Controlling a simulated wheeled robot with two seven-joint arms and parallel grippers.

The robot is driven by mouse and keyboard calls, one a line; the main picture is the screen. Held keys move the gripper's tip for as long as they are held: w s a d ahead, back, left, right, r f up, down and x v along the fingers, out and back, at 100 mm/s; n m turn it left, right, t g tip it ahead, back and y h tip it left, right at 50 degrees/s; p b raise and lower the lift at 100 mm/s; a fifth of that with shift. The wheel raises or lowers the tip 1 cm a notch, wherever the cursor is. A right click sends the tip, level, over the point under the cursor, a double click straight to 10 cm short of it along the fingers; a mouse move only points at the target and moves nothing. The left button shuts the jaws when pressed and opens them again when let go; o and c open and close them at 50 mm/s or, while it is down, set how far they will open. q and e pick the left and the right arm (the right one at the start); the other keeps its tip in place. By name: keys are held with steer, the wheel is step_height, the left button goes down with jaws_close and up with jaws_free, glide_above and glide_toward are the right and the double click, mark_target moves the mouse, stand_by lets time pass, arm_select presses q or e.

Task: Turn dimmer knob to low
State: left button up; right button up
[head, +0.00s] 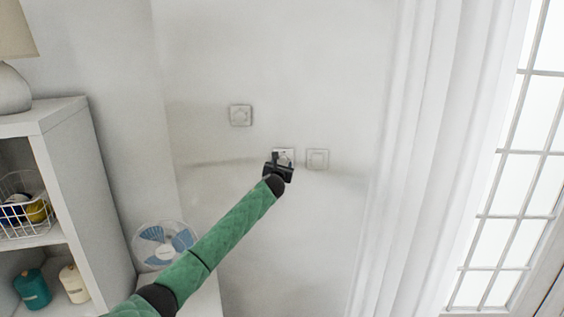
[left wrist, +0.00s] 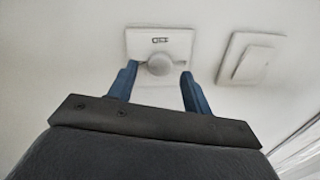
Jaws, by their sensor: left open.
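The dimmer is a white square wall plate (left wrist: 177,42) with a small dark marking near its top and a round white knob (left wrist: 160,64) in its middle. In the head view the dimmer plate (head: 285,153) is partly hidden behind my gripper. My left gripper (head: 279,161) is at the wall in front of this plate. In the left wrist view its two blue fingers (left wrist: 157,80) are open, one on each side of the knob. I cannot tell whether they touch it. My right gripper is not in view.
A flat rocker switch (head: 317,159) is just right of the dimmer, and another square wall plate (head: 240,115) is up to the left. A white curtain (head: 425,150) and window are at the right. A fan (head: 163,246) and a white shelf (head: 85,200) are at lower left.

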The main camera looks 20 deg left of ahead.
arm_select(q)
steer(key=shift+w+a, duration=0.1)
steer(key=shift+w, duration=0.55)
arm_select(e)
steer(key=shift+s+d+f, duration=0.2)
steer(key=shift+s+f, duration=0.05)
arm_select(q)
steer(key=shift+c, duration=0.2)
steer(key=c, duration=0.9)
steer(key=shift+c, duration=0.2)
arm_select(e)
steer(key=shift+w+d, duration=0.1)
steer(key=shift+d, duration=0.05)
arm_select(q)
steer(key=shift+f+n, duration=0.1)
steer(key=shift+n, duration=0.2)
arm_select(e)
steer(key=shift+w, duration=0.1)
